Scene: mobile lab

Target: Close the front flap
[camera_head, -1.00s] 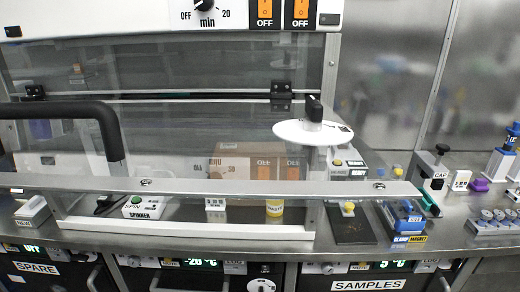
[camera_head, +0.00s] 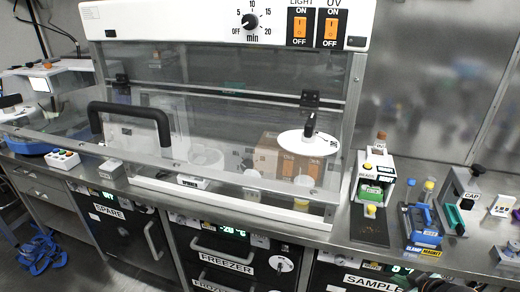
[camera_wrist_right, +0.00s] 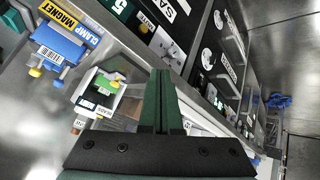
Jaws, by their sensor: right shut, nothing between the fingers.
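The clear front flap (camera_head: 232,152) hangs from dark hinges (camera_head: 310,98) on the white-topped cabinet. It slants outward toward me, with its metal lower rail apart from the white sill (camera_head: 190,193). A black bar handle (camera_head: 130,108) is on its left part, and a white disc with a black knob (camera_head: 308,143) shows at its right. A dark part at the bottom right edge of the head view looks like my right gripper (camera_head: 431,285), away from the flap. In the right wrist view its green fingers (camera_wrist_right: 163,100) are shut and empty. My left gripper is out of view.
Behind the flap are a brown box (camera_head: 280,158) and small containers. Right of the cabinet stand a white device (camera_head: 376,178), a blue clamp magnet (camera_head: 421,226) and a cap stand (camera_head: 462,200). Drawers with bar handles (camera_head: 153,242) front the bench.

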